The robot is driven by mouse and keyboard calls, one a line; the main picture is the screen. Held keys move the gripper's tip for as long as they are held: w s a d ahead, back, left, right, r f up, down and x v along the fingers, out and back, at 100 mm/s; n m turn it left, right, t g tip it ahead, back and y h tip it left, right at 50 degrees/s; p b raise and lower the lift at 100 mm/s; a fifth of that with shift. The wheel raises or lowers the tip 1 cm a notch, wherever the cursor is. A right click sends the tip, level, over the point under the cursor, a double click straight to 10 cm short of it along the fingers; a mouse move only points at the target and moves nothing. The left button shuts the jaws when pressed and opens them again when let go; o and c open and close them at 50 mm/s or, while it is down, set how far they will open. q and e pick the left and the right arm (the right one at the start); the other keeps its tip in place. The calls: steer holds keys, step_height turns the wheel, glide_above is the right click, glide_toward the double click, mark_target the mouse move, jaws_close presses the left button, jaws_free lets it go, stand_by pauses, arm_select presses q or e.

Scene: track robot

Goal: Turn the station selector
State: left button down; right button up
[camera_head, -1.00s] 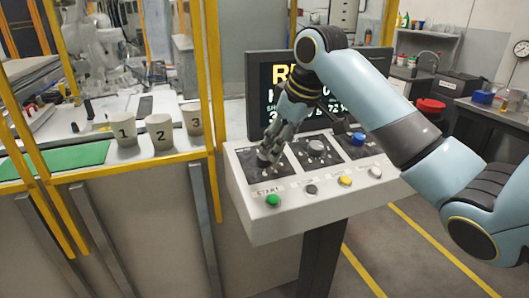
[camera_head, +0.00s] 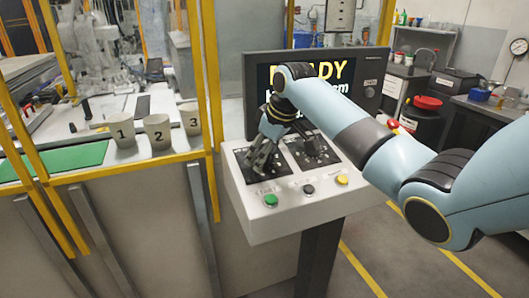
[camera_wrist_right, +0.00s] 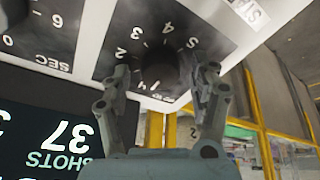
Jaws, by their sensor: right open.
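The station selector appears to be the dark round knob (camera_wrist_right: 158,70) on a black dial plate numbered up to 5. It sits between the fingers of my right gripper (camera_wrist_right: 158,90) in the right wrist view; contact cannot be told. In the head view my right gripper (camera_head: 260,162) points down over the left black plate of the white console (camera_head: 300,222). The fingers are open and hide the knob there. My left gripper is not in view.
A second dial (camera_head: 312,150) marked SEC lies just right. Green (camera_head: 270,200), black (camera_head: 308,189) and yellow (camera_head: 342,180) buttons line the front edge. A monitor (camera_head: 262,90) stands behind. Yellow fence posts (camera_head: 211,90) and numbered cups (camera_head: 157,132) are left.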

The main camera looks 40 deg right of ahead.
steer(key=c, duration=1.1)
steer(key=shift+c, duration=0.2)
